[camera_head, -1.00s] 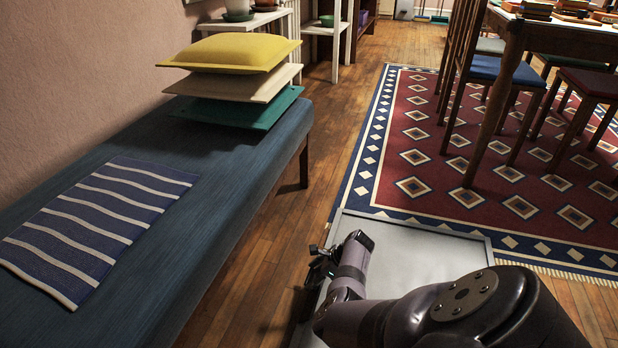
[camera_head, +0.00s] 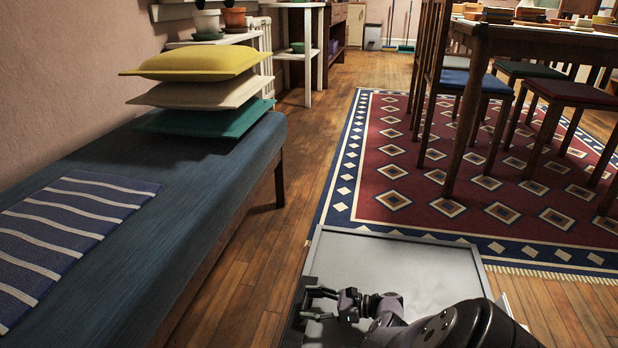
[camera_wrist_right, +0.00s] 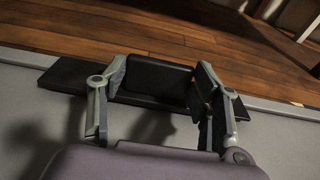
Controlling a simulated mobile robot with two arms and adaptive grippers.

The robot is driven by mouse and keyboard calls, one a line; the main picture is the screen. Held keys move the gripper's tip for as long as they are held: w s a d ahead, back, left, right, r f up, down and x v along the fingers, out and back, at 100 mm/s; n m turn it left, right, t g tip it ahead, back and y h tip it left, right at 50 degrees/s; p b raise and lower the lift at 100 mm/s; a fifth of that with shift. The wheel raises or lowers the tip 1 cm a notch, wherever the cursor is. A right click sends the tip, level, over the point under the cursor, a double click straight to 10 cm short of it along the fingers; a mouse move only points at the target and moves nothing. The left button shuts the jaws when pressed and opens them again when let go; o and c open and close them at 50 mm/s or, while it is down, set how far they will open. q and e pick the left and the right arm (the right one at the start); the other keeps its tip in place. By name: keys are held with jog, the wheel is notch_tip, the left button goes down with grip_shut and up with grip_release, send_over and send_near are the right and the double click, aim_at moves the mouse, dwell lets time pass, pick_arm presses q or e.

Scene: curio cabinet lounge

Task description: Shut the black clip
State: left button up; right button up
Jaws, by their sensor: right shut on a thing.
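The black clip (camera_wrist_right: 158,80) is between the fingers of my right gripper (camera_wrist_right: 155,100) in the right wrist view. Its raised block is gripped from both sides, and a flat black strip (camera_wrist_right: 68,76) extends past the fingers along the edge of a grey panel (camera_wrist_right: 40,120). I cannot tell whether the clip is open or shut. In the head view my right gripper (camera_head: 318,303) is low in the middle, at the left edge of the grey panel (camera_head: 400,265); the clip is hard to make out there. My left gripper is not in view.
A blue bench (camera_head: 190,215) with stacked cushions (camera_head: 195,62) and a striped mat (camera_head: 60,225) runs along the left. Wooden floor (camera_head: 250,285) lies between bench and panel. A patterned rug (camera_head: 400,170), chairs and a table (camera_head: 570,42) stand beyond to the right.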

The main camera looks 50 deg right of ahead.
jog(key=shift+s+d+f+t+b, duration=0.1)
jog(key=shift+d+f+t+b, duration=0.2)
jog(key=shift+t+b, duration=0.3)
jog(key=o, duration=1.2)
jog(key=shift+a, duration=0.15)
jog(key=shift+c, duration=0.2)
jog(key=v, duration=1.2)
